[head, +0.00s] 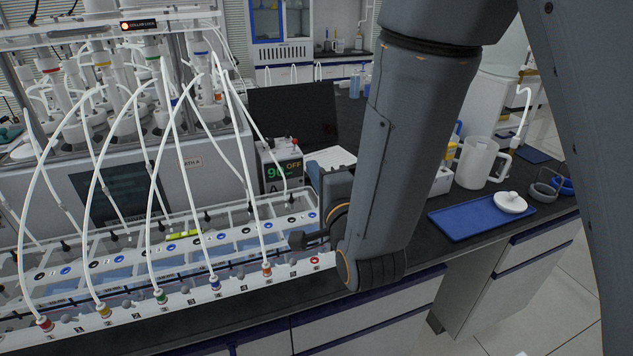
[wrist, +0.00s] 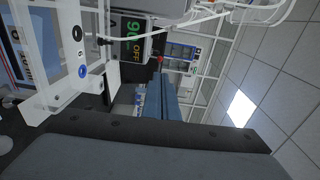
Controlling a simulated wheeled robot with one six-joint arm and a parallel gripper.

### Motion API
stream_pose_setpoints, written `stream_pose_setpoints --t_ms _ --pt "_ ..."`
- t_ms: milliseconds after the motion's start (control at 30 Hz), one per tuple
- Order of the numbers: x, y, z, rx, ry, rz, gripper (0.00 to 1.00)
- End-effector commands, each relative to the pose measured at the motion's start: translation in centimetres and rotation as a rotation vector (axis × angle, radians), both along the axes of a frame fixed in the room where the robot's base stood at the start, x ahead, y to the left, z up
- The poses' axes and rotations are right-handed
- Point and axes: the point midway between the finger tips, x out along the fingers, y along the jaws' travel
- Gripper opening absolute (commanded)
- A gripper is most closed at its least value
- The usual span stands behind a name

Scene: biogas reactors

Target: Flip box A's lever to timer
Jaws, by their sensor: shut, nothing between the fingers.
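Box A (head: 281,168) is a small pale box with a dark front at the back of the bench, right of the reactor unit. Its display reads 90 in green and OFF in orange, with a letter A below. It also shows turned sideways in the wrist view (wrist: 133,36).
The bottle rack (head: 180,302) with white tubes and coloured caps fills the front left. A dark screen (head: 293,113) stands behind box A. To the right are a white jug (head: 478,163) and a blue tray (head: 465,222) with a white lidded dish.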

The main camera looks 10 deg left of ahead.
Motion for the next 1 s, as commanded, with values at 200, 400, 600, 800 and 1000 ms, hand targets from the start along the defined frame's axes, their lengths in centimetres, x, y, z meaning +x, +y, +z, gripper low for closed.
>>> stream_pose_setpoints --t_ms 200,400,600,800,1000 --pt "0.6 0.3 -0.3 0.002 -0.001 0.002 0.0" --pt "2.3 1.3 -0.2 0.0 0.001 0.001 0.0" --pt "5.8 3.3 -0.1 0.0 0.001 0.0 0.0" --pt "8.7 4.9 -0.3 0.0 0.002 0.001 0.0" --pt "10.3 5.8 -0.4 0.0 0.001 0.001 0.0"
